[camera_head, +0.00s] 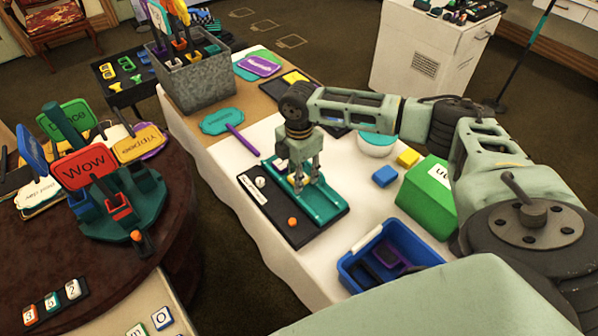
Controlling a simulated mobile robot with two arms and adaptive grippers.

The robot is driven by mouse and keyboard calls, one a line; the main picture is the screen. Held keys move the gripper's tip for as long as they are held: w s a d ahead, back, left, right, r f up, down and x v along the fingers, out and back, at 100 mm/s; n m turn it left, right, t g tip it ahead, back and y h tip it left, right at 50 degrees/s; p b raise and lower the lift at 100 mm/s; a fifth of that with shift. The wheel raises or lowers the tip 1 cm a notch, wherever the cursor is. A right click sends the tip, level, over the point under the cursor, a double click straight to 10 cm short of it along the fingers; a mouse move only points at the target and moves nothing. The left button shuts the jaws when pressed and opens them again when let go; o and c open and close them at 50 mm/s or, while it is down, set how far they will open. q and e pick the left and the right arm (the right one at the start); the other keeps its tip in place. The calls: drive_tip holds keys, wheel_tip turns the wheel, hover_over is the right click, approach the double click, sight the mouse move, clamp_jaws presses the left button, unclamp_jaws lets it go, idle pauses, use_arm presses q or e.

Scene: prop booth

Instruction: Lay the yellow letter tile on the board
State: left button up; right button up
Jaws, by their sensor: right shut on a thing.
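My right gripper (305,180) points down over the board (302,236), a dark base with a teal strip along it, on the white-covered table. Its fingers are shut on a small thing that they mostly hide. A bit of yellow shows at the fingertips, which fits the yellow letter tile (292,179). I cannot tell whether the tile touches the board. A white round piece and an orange ball (292,222) are on the board's dark part. My left gripper is not in view.
A blue bin (352,277) stands in front, with a green box (428,190), a blue block (385,176) and a yellow block (408,157) to the right. A teal paddle sign (222,121) and a metal bucket (196,84) are behind left. A round sign stand is on the left table.

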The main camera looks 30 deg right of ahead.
drive_tip(key=shift+f, duration=0.55)
drive_tip(key=shift+s, duration=0.1)
drive_tip(key=o, duration=1)
drive_tip(key=shift+f, duration=0.15)
wheel_tip(320, 180, up, 14)
drive_tip(key=b, duration=0.1)
drive_tip(key=shift+f, duration=0.25)
